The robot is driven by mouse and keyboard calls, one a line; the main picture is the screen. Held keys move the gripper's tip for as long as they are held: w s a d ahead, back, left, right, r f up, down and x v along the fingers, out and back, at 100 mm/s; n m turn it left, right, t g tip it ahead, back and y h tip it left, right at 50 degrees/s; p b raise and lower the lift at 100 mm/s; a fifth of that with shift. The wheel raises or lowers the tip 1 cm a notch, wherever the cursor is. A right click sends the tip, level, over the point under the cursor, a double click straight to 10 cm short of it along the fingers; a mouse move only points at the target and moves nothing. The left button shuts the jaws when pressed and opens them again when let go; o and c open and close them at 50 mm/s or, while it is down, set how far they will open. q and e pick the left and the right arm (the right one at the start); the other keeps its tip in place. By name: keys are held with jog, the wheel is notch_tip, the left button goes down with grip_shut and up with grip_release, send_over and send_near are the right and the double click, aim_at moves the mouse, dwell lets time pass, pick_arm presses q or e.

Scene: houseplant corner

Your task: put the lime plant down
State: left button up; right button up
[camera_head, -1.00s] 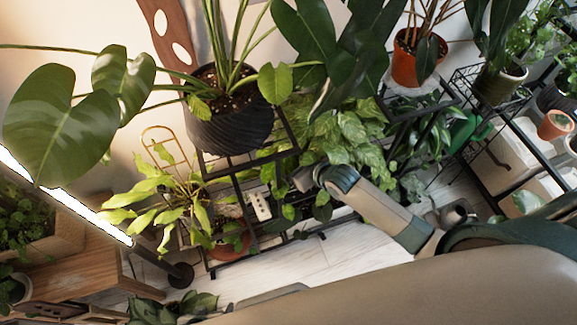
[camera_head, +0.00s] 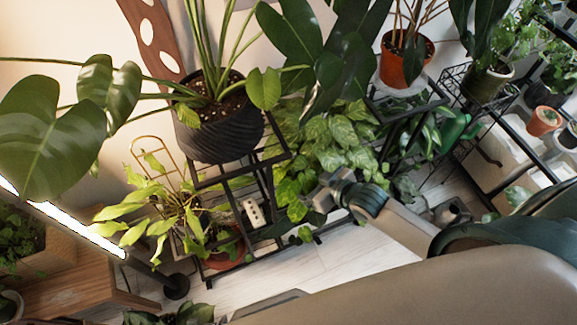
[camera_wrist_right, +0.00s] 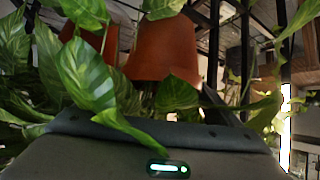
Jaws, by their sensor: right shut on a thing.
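The lime plant (camera_head: 340,135) appears as a mass of light green leaves below the large dark-leaved plant in the head view. My right gripper (camera_head: 332,188) is at the lower edge of these leaves, and its fingertips and the pot there are hidden. The right wrist view shows an orange-brown pot (camera_wrist_right: 163,48) just beyond the gripper, with streaked green leaves (camera_wrist_right: 90,80) hanging over it and over the gripper body. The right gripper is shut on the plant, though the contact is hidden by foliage. My left gripper is not in view.
A black ribbed pot (camera_head: 222,130) stands on a black metal stand (camera_head: 262,190) left of my gripper. A yellow-green plant (camera_head: 165,215) in a terracotta pot (camera_head: 226,250) is lower left. Shelves with an orange pot (camera_head: 404,62) crowd the right. Pale floor (camera_head: 330,265) is bare below.

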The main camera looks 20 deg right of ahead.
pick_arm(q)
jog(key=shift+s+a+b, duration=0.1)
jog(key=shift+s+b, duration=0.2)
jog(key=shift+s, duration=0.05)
pick_arm(e)
jog(key=s+d, duration=0.3)
jog(key=s, duration=0.5)
jog(key=shift+d, duration=0.35)
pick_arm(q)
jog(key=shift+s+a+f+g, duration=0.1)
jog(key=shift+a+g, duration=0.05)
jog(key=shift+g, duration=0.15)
pick_arm(e)
jog(key=shift+r, duration=0.1)
